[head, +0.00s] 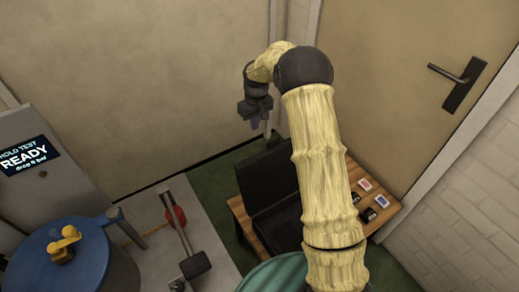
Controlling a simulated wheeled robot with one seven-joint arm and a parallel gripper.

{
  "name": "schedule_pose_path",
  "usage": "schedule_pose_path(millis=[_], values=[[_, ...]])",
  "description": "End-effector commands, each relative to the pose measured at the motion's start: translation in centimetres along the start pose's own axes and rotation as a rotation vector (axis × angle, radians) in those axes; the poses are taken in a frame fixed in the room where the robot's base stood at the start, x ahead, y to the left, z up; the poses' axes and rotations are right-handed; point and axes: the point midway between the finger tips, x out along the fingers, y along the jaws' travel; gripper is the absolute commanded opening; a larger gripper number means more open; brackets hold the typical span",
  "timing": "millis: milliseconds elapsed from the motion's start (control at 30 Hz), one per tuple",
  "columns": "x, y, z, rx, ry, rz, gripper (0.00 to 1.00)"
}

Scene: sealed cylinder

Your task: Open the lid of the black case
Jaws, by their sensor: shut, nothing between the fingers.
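The black case (277,228) sits on a wooden slatted bench, partly hidden behind my arm. Its rear dark panel (265,178) meets the front part along a crease and looks like the lid tilted up and back, standing open. My gripper (254,122) is above and behind the rear panel, near the back wall. It points down, shut and empty, and looks apart from the case. The inside of the case is too dark to make out.
The wooden bench (387,211) holds small cards and dark items at right. A door with a black handle (463,82) is behind. A blue drum (85,262), a grey panel reading READY (25,157) and a black-headed mallet (194,265) are at left. Green floor shows between.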

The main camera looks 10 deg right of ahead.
Motion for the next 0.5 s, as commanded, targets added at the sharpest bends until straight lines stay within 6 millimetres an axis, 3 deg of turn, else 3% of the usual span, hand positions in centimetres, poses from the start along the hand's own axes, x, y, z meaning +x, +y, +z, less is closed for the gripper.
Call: schedule_pose_path(millis=[500], values=[[1.04, 0.09, -0.36, -0.005, -0.002, -0.002, 0.00]])
